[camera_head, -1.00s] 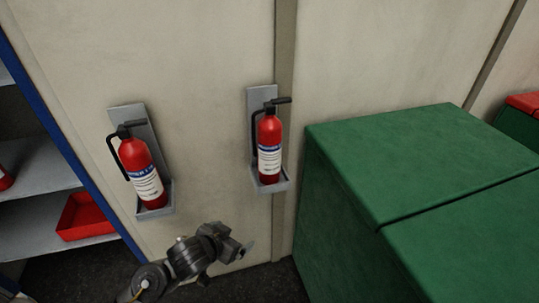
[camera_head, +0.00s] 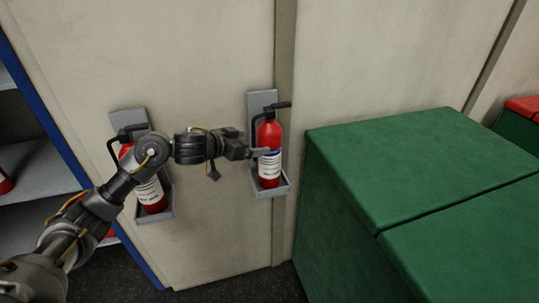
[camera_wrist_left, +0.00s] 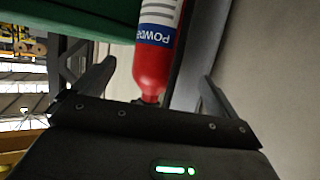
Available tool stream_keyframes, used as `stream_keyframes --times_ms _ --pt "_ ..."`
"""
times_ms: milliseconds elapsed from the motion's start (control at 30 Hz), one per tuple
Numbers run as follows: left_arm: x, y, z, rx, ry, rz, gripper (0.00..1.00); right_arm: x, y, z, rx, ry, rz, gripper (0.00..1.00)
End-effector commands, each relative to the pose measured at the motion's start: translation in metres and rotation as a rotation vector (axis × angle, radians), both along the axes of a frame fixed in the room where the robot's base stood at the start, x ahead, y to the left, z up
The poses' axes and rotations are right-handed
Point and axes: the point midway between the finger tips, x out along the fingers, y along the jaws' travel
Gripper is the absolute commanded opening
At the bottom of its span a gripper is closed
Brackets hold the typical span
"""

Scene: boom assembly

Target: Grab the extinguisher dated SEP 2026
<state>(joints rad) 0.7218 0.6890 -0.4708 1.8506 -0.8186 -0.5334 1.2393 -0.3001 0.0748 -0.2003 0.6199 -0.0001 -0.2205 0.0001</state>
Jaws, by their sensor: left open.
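Two red fire extinguishers hang in grey wall brackets in the head view. The right extinguisher (camera_head: 269,134) stands upright in its bracket, with a black handle and a white and blue label. The left extinguisher (camera_head: 151,190) is partly hidden behind my left arm. No date is readable on either label. My left gripper (camera_head: 256,153) is open at the side of the right extinguisher, around mid-height. In the left wrist view, an extinguisher (camera_wrist_left: 154,68) appears upside down between the open fingers (camera_wrist_left: 158,70), with "POWDER" partly legible. I cannot tell whether the fingers touch it. My right gripper is out of view.
Large green boxes (camera_head: 400,165) stand close to the right of the right extinguisher. A blue-edged shelf unit (camera_head: 75,155) is at the left. The beige wall (camera_head: 220,70) is bare above and between the brackets.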

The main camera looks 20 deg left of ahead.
Motion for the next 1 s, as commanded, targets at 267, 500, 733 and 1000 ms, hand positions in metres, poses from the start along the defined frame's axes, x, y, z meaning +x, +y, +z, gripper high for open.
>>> stream_keyframes --times_ms 267,500,733,1000 --pt "0.029 -0.018 -0.014 -0.001 0.002 -0.001 0.97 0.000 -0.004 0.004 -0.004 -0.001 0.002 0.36" --pt "0.035 -0.021 -0.018 0.001 0.002 0.001 0.97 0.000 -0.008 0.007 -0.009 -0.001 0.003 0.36" --pt "0.059 -0.037 -0.032 0.001 0.002 0.001 0.97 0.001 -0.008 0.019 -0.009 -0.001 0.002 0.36" --pt "0.071 -0.043 -0.040 0.003 -0.002 0.002 0.97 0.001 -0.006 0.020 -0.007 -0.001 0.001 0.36"
